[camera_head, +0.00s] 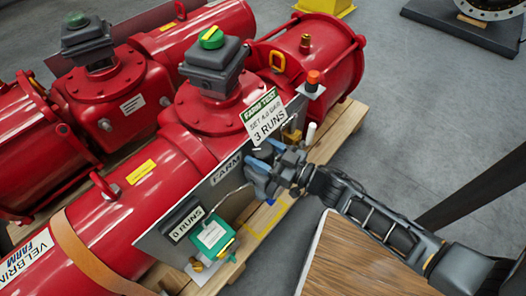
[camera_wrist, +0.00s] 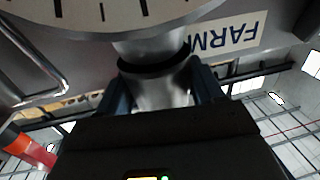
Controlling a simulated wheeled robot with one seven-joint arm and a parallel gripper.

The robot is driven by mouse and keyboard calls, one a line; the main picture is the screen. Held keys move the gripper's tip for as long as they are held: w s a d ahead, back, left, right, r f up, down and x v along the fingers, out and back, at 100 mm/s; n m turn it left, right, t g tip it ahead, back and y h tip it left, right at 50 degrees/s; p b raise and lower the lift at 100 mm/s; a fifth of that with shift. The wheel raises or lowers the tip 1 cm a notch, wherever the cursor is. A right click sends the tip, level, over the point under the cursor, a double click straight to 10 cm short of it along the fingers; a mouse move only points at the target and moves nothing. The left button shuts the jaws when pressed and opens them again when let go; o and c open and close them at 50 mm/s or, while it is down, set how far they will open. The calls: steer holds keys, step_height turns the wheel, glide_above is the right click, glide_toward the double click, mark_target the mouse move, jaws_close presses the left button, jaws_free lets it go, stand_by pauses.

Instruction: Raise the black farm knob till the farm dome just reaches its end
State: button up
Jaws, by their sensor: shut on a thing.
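My gripper (camera_head: 262,178) is at the grey FARM panel (camera_head: 228,178) on the near side of the front red actuator. In the wrist view my gripper (camera_wrist: 160,82) has its two dark blue fingers shut on the black farm knob (camera_wrist: 155,64), a dark collar around a metallic stem below a gauge. The knob is hidden behind my gripper in the head view. The farm dome (camera_head: 211,38), green with a yellow mark, sits on the grey box atop the front actuator.
A sign reading 3 RUNS (camera_head: 264,117) stands above the panel. A 0 RUNS counter (camera_head: 187,223) and a green-and-white box (camera_head: 212,236) are lower left of my gripper. The gauge dial (camera_wrist: 100,12) is close above the fingers. An orange-red button (camera_head: 313,77) stands behind.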

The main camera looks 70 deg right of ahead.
steer(key=shift+c, duration=1.1)
steer(key=shift+h, duration=0.3)
